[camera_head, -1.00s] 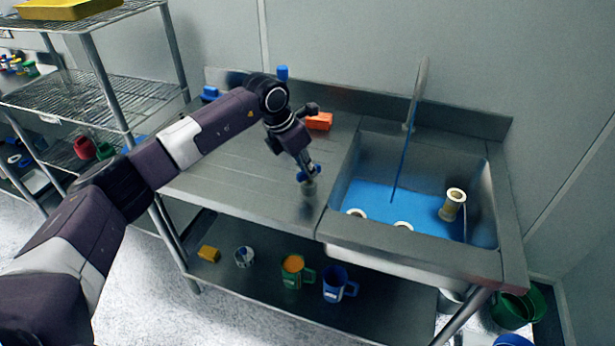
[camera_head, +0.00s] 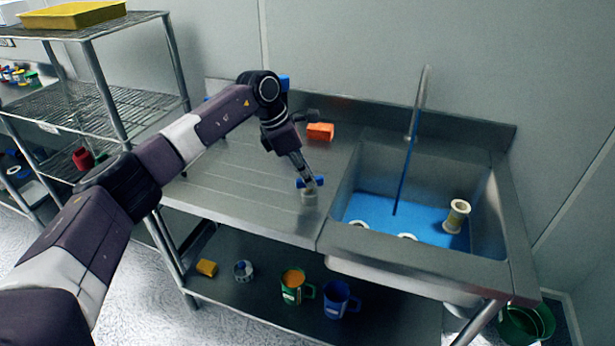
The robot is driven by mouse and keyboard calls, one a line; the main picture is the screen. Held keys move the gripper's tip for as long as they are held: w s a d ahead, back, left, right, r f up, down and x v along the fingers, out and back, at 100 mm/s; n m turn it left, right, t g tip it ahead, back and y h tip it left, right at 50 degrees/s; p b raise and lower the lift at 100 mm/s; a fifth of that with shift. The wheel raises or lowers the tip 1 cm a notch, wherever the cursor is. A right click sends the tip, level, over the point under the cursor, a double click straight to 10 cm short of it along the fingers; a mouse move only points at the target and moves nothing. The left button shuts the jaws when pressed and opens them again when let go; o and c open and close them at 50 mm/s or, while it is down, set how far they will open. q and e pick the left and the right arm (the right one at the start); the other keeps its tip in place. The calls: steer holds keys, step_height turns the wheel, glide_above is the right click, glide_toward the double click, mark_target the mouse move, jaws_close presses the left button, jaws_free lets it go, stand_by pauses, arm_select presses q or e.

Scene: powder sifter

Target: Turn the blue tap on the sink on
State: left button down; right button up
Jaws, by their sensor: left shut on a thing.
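The blue tap handle (camera_head: 318,182) sits on a short grey base on the steel counter, left of the sink basin. My left gripper (camera_head: 308,181) reaches down from the upper left and is shut on the blue tap handle. Its fingers cover part of the handle, so its exact turn is hard to tell. The sink (camera_head: 345,250) has a tall grey spout (camera_head: 422,95) at its back. A thin blue stream (camera_head: 405,175) runs from the spout down to blue liquid (camera_head: 375,212) in the basin. My right gripper is not in view.
A spool-like thing (camera_head: 457,215) stands in the basin. An orange block (camera_head: 320,132) lies at the counter's back. Mugs, including a blue mug (camera_head: 338,299), stand on the lower shelf. A wire rack (camera_head: 105,110) is at left. The counter's left part (camera_head: 200,195) is clear.

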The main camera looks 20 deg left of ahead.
arm_select(q)
steer(key=shift+r, duration=0.1)
steer(key=c, duration=1.9)
jaws_free()
steer(key=shift+c, duration=0.2)
steer(key=v, duration=1.2)
steer(key=shift+a, duration=0.1)
